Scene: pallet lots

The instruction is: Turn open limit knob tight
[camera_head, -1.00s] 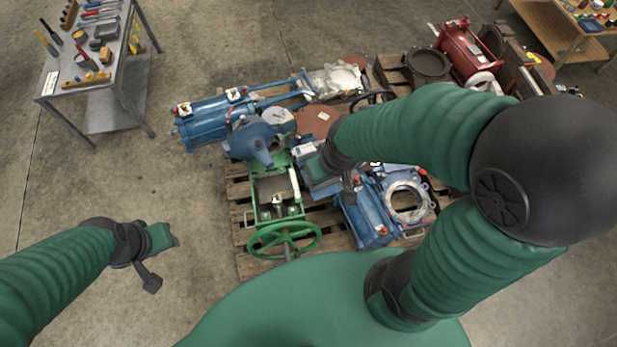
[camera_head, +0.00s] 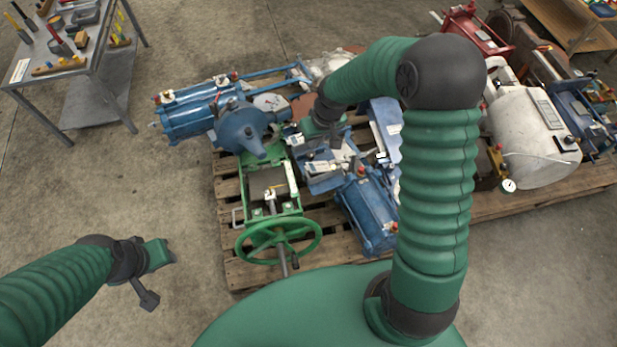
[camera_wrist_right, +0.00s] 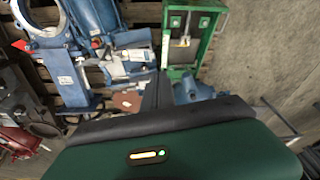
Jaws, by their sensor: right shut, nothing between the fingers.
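I cannot single out the open limit knob in either view. A green valve frame (camera_head: 270,185) with a green handwheel (camera_head: 279,241) stands on a pallet; the frame also shows in the right wrist view (camera_wrist_right: 188,45). Right of it sits a blue actuator (camera_head: 367,208) with white and silver fittings. My right gripper (camera_head: 336,141) is over the blue and silver parts beside the green frame, shut and empty; its dark finger (camera_wrist_right: 157,92) shows in the wrist view. Contact cannot be told. My left gripper (camera_head: 160,272) hangs over bare floor at lower left; its jaw state is unclear.
A large blue cylinder actuator (camera_head: 198,112) lies behind the green frame. A white tank with a gauge (camera_head: 525,136) stands at the right on another pallet (camera_head: 495,203). A tool cart (camera_head: 90,55) is at upper left. The floor at left is clear.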

